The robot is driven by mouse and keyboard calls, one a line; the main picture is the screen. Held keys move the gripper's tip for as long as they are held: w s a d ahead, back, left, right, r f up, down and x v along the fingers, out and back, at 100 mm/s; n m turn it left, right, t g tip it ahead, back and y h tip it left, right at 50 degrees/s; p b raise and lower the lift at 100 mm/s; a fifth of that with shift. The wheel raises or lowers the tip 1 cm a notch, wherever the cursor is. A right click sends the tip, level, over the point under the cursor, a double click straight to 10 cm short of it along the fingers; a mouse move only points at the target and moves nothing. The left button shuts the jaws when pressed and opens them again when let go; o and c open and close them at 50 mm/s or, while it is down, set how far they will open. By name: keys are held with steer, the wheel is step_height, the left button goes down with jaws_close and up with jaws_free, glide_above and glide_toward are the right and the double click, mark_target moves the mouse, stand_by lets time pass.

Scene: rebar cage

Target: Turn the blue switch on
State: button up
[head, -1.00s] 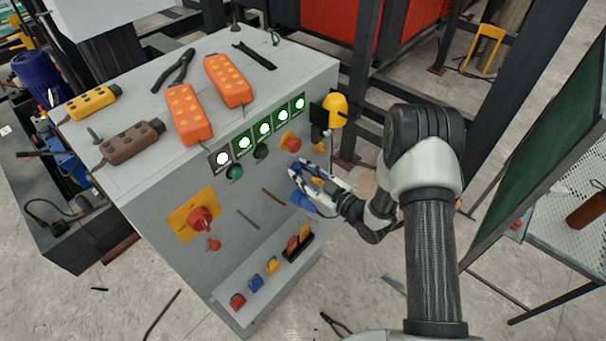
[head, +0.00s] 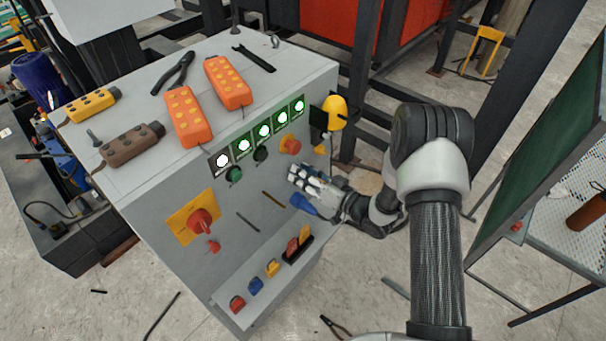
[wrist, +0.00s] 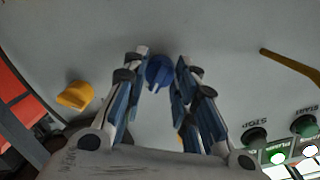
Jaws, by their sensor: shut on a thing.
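The blue switch (wrist: 159,72) is a round knob with a raised grip on the grey panel. It sits between the fingertips of my gripper (wrist: 162,65) in the wrist view. The fingers close on it from both sides. In the head view my gripper (head: 296,178) is at the right part of the grey cabinet's front (head: 225,205), below the lit green buttons. The hand hides the knob's face there. A blue patch shows just under the fingers, and I cannot tell whether it is the switch or a finger.
A yellow knob (wrist: 75,96) is left of the fingers in the wrist view. Green and black push buttons (wrist: 255,136) are at its lower right. A red rotary handle (head: 201,220) and a ledge with small coloured items (head: 273,267) are on the cabinet. Orange pendants (head: 187,116) lie on top.

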steer(key=shift+m, duration=0.4)
steer(key=o, duration=1.1)
steer(key=v, duration=1.2)
